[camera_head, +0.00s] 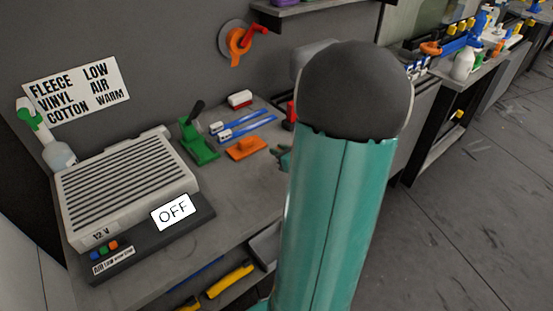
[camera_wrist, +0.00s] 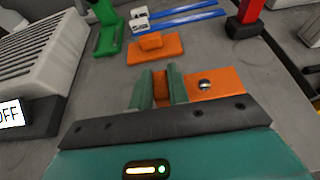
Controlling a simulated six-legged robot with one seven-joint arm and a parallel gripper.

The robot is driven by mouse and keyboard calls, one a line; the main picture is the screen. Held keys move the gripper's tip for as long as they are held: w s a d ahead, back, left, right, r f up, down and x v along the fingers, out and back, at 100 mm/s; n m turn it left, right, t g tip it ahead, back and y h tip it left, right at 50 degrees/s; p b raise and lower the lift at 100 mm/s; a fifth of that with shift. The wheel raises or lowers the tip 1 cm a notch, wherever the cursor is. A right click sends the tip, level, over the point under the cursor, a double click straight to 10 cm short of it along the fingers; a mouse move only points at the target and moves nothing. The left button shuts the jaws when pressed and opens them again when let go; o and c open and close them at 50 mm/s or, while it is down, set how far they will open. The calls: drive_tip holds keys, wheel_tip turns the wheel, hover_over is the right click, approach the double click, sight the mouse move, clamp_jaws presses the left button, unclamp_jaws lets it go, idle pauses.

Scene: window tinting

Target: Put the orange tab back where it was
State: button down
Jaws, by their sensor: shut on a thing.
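My gripper (camera_wrist: 159,87) shows in the wrist view, its two green fingers shut on an orange piece, the orange tab (camera_wrist: 215,84). Part of the tab shows between the fingers. A flat orange part with a round metal stud extends to the right of them, partly hidden behind the dark bar of my gripper. I cannot tell whether the tab touches the grey bench. In the head view my arm hides most of the gripper and the tab.
An orange block with a raised grip (camera_wrist: 155,48) lies on the bench (camera_head: 235,190), beyond my gripper. Blue-handled tools (camera_head: 240,128), a green tool (camera_head: 200,145) and a red-topped tool (camera_wrist: 245,17) are nearby. A grey ribbed heater (camera_head: 128,180) marked OFF stands left. An orange-red fitting (camera_head: 238,40) hangs on the wall.

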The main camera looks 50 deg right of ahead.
drive_tip(key=shift+w+d+f, duration=0.25)
drive_tip(key=shift+w+f, duration=0.1)
drive_tip(key=shift+f, duration=0.2)
drive_tip(key=shift+w+d+f, duration=0.2)
drive_tip(key=shift+w+f, duration=0.15)
drive_tip(key=shift+f, duration=0.2)
drive_tip(key=shift+w+d+f, duration=0.1)
drive_tip(key=shift+w+f, duration=0.1)
drive_tip(key=shift+f, duration=1.55)
drive_tip(key=shift+f, duration=0.15)
drive_tip(key=c, duration=1.3)
unclamp_jaws()
drive_tip(key=shift+c, duration=0.2)
